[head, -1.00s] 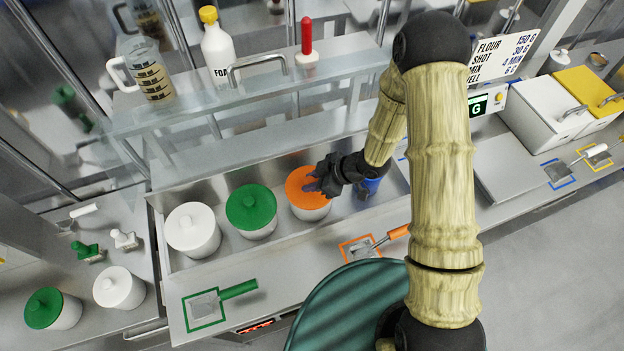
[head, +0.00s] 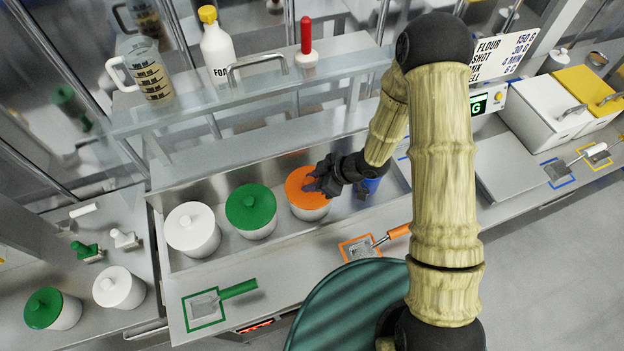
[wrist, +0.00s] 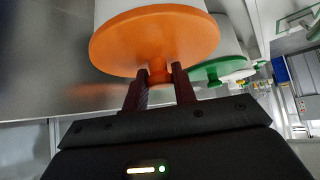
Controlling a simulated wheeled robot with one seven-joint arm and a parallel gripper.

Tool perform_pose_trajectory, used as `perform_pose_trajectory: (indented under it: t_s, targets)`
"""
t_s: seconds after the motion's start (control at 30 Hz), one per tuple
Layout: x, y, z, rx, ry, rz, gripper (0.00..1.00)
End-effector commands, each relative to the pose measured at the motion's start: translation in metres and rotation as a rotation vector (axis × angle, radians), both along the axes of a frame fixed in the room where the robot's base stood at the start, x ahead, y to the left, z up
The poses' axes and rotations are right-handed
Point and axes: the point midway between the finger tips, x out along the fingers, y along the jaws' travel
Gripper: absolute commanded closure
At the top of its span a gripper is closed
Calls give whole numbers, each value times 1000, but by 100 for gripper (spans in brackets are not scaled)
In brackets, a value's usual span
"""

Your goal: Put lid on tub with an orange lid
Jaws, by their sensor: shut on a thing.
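The orange lid (head: 297,186) sits on top of a white tub (head: 312,211) in the steel trough. My gripper (head: 316,184) reaches in from the right at the lid's knob. In the wrist view, the two fingers of my gripper (wrist: 160,80) are shut on the knob of the orange lid (wrist: 150,35). The white tub's wall (wrist: 150,6) shows directly behind the lid there. The lid looks level with the rim, but I cannot tell whether it is fully seated.
A green-lidded tub (head: 250,210) and a white-lidded tub (head: 192,229) stand to the left in the same trough. A blue-sided tub (head: 371,187) is just right, partly behind my gripper. A glass shelf (head: 250,90) runs above. An orange-handled scoop (head: 385,239) lies in front.

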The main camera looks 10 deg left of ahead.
Motion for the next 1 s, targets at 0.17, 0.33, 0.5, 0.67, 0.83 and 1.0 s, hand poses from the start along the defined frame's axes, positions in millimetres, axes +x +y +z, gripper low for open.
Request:
perform_pose_trajectory:
  t_s: [0.17,0.33,0.5,0.67,0.83,1.0]
  targets:
    - [0,0,0,0,0,0,91]
    - [0,0,0,0,0,0,91]
    - [0,1,0,1,1,-1,91]
    - [0,1,0,1,0,0,91]
    - [0,0,0,1,0,0,63]
    - [0,0,0,1,0,0,48]
